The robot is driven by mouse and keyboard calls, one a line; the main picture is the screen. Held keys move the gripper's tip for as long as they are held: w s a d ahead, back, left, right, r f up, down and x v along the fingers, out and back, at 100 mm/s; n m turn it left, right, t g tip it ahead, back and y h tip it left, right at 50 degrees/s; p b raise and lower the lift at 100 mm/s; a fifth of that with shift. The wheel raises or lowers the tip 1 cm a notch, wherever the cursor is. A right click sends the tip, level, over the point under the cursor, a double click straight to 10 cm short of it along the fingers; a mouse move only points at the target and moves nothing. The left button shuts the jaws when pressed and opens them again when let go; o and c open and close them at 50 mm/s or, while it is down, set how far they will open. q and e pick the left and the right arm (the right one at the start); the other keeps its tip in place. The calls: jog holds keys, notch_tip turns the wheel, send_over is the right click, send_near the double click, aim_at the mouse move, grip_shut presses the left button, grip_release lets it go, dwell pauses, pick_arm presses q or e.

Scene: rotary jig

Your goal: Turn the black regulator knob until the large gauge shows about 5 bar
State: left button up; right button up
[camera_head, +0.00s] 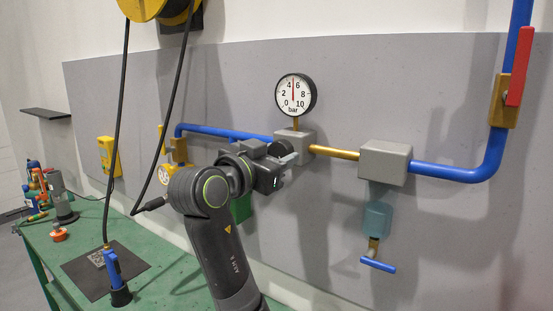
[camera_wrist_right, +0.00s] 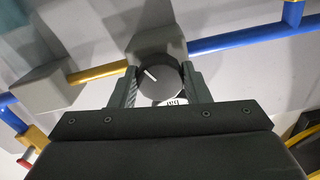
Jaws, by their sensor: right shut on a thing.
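The large round gauge (camera_head: 296,94) has a white face with marks from 0 to 10 bar. Its red needle points almost straight up, between 4 and 6, at about 5. The black regulator knob (camera_wrist_right: 160,84) sits on the grey regulator block (camera_head: 294,146), below the gauge. Its white line points to the upper left in the right wrist view. My right gripper (camera_wrist_right: 160,73) is shut on the knob, one finger on each side. In the head view the right gripper (camera_head: 276,164) partly covers the knob. My left gripper is not in view.
A blue pipe (camera_head: 222,132) and a brass pipe (camera_head: 335,152) join the block on either side. A second grey block (camera_head: 385,162) carries a translucent bowl (camera_head: 377,219) and a blue-handled valve (camera_head: 378,264). A green bench (camera_head: 172,277) with tools is at left. Black hoses hang in front.

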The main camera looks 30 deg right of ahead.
jog(key=o, duration=1)
jog(key=shift+c, duration=0.2)
jog(key=shift+a, duration=0.1)
jog(key=shift+s+a+f, duration=0.1)
jog(key=shift+a, duration=0.15)
jog(key=b+v, duration=1.1)
jog(key=v, duration=0.5)
jog(key=shift+s+a, duration=0.2)
jog(key=shift+a, duration=0.15)
